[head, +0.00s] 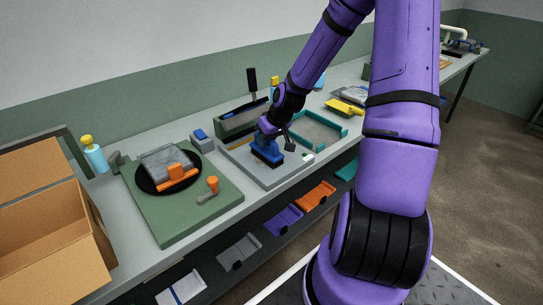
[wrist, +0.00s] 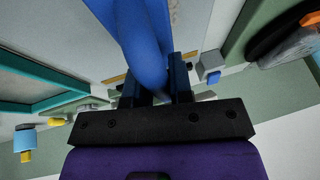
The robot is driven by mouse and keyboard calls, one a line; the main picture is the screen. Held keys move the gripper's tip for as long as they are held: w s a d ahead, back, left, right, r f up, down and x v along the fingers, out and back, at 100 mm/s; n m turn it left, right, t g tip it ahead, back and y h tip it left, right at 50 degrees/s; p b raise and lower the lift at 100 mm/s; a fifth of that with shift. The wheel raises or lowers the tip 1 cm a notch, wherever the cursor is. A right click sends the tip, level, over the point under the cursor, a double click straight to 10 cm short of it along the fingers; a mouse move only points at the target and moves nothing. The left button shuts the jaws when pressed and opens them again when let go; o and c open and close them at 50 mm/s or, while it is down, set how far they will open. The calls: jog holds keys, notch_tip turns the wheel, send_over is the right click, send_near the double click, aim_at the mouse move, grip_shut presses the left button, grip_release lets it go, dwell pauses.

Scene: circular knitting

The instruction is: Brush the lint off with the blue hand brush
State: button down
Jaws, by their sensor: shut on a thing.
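The blue hand brush (head: 267,154) is upright, bristles down, over the grey plate (head: 250,172) on the bench. My gripper (head: 268,128) is above it and shut on its handle. In the wrist view the blue handle (wrist: 145,40) runs between the two fingers of my gripper (wrist: 157,82). The brush seems to touch the plate, but I cannot tell for sure. Small brownish specks (wrist: 174,12), perhaps lint, show on the pale surface beside the handle in the wrist view. Lint is too small to make out in the head view.
A green board (head: 215,205) with a black disc and orange-handled parts lies to the left. A teal-rimmed tray (head: 318,123) is close on the right. A dark tool box (head: 238,122) stands behind. A cardboard box (head: 75,245) and a bottle (head: 95,158) are at far left.

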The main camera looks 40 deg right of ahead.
dwell(0.3)
jog(key=shift+a, duration=1.1)
jog(key=shift+d, duration=1.2)
jog(key=shift+a, duration=0.15)
jog(key=shift+a, duration=1.05)
